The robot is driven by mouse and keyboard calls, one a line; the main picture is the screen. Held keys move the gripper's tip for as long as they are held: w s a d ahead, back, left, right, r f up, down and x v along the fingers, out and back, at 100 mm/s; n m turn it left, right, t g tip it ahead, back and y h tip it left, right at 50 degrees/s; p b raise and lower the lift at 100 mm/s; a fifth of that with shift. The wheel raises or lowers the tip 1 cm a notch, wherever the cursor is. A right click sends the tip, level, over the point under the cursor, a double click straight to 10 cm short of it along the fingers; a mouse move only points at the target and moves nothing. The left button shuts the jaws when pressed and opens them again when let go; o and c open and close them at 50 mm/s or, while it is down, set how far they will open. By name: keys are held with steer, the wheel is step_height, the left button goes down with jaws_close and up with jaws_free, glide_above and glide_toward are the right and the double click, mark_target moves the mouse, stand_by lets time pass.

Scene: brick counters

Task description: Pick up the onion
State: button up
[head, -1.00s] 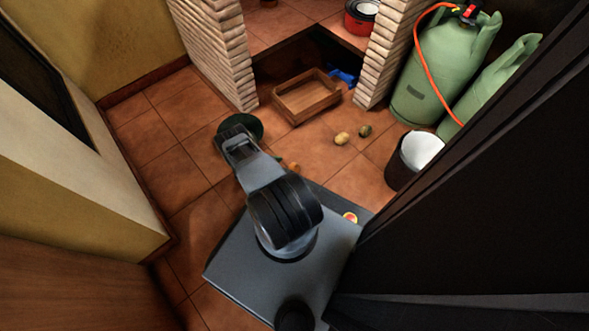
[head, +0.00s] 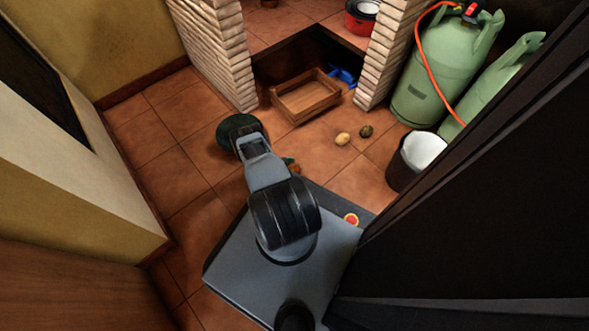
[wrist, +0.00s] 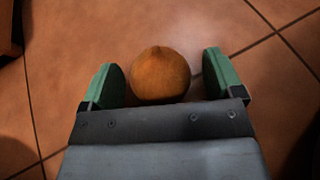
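The onion (wrist: 160,74) is a round orange-brown ball on the tiled floor in the wrist view. It lies between the two green fingers of my gripper (wrist: 164,80), with a visible gap on each side. My gripper is open and holds nothing. In the head view my forearm hides most of the gripper; a green fingertip shows beside the arm. A small orange-brown patch of the onion (head: 295,169) shows just below that fingertip, close to my base.
A yellowish round item (head: 342,139) and a dark one (head: 366,131) lie on the floor. A wooden crate (head: 290,117), a dark green round object (head: 226,137), a dark bin (head: 402,172) with a white inside and green gas bottles (head: 425,100) stand around. Floor at left is clear.

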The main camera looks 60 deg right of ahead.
mark_target(293, 167)
steer(key=c, duration=0.9)
step_height(293, 167, up, 10)
steer(key=p, duration=0.5)
steer(key=shift+p, duration=0.35)
